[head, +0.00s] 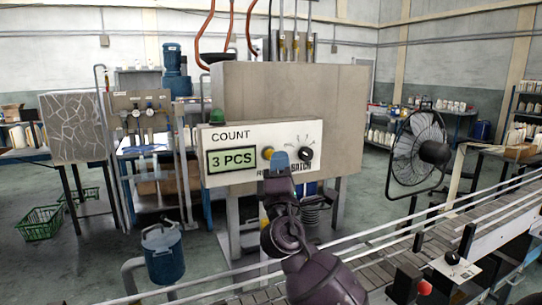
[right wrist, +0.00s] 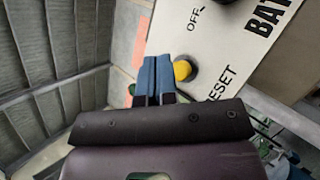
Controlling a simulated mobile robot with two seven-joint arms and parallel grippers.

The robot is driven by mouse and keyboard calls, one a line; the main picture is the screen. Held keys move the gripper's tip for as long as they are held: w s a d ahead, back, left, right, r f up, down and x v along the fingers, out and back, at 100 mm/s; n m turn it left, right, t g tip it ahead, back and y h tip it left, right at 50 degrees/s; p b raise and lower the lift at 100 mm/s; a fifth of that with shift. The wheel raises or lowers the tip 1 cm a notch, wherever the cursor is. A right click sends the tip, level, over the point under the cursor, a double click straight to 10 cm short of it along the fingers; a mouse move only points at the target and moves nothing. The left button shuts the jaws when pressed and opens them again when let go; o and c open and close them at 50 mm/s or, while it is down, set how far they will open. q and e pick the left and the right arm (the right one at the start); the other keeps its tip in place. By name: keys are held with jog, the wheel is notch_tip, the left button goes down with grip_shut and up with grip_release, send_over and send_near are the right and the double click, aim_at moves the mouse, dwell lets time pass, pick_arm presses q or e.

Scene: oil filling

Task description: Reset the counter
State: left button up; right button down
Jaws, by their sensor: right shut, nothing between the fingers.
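The counter panel (head: 240,134) is a white plate on a beige cabinet. Its green display (head: 231,159) reads "3 PCS" under the word COUNT. A yellow button (head: 267,153) sits right of the display; in the right wrist view the yellow button (right wrist: 183,70) is near the word RESET. A black knob (head: 305,154) is further right. My right gripper (head: 279,158) is shut and empty, its blue fingertips in front of the panel just right of the button. In the right wrist view the fingertips (right wrist: 157,76) are beside the button; contact cannot be told. My left gripper is not in view.
The beige cabinet (head: 325,90) stands behind the panel. A green dome lamp (head: 217,117) is at the panel's top left. A conveyor (head: 400,243) runs across the lower right, with a red button box (head: 424,288) near it. A large fan (head: 418,150) stands right.

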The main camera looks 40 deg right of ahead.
jog(key=shift+w+d, duration=0.1)
jog(key=shift+w, duration=0.1)
jog(key=shift+w, duration=0.25)
jog(key=shift+w+d+b, duration=0.2)
jog(key=shift+w+b, duration=0.2)
jog(key=shift+w, duration=0.05)
dwell(0.9)
jog(key=shift+s, duration=0.1)
jog(key=shift+s+a, duration=0.3)
jog(key=shift+s, duration=0.5)
jog(key=shift+s+a+p, duration=0.15)
jog(key=shift+s+a, duration=0.1)
jog(key=shift+s, duration=0.55)
jog(key=shift+s+a+p, duration=0.2)
jog(key=shift+s+a, duration=0.05)
jog(key=shift+s, duration=0.55)
jog(key=shift+s+a+p, duration=0.15)
jog(key=shift+s+a, duration=0.1)
jog(key=shift+s, duration=0.55)
